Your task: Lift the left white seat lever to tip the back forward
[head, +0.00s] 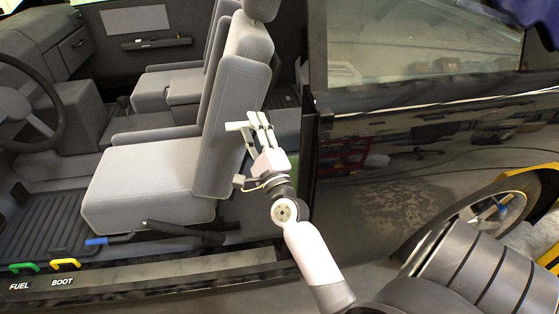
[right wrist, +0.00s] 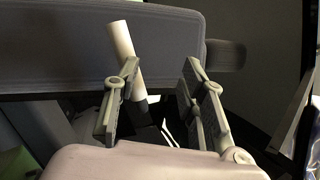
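The white seat lever (right wrist: 120,40) shows in the right wrist view as a pale cylinder on a dark stem, slanting up in front of the grey seat back. My right gripper (right wrist: 160,85) is open, with its fingers apart. Its left finger overlaps the lever in the picture; I cannot tell whether they touch. In the head view my right gripper (head: 261,122) is at the rear side of the front seat back (head: 235,115), which stands upright. A short white bar at the fingertips there may be the lever. My left gripper is not in view.
The seat cushion (head: 145,185) has a blue-ended lever (head: 97,241) low at its front. Green (head: 24,267) and yellow (head: 66,263) handles sit on the sill. The steering wheel (head: 28,105) is at left. The dark door pillar (head: 309,150) stands close right of my right gripper.

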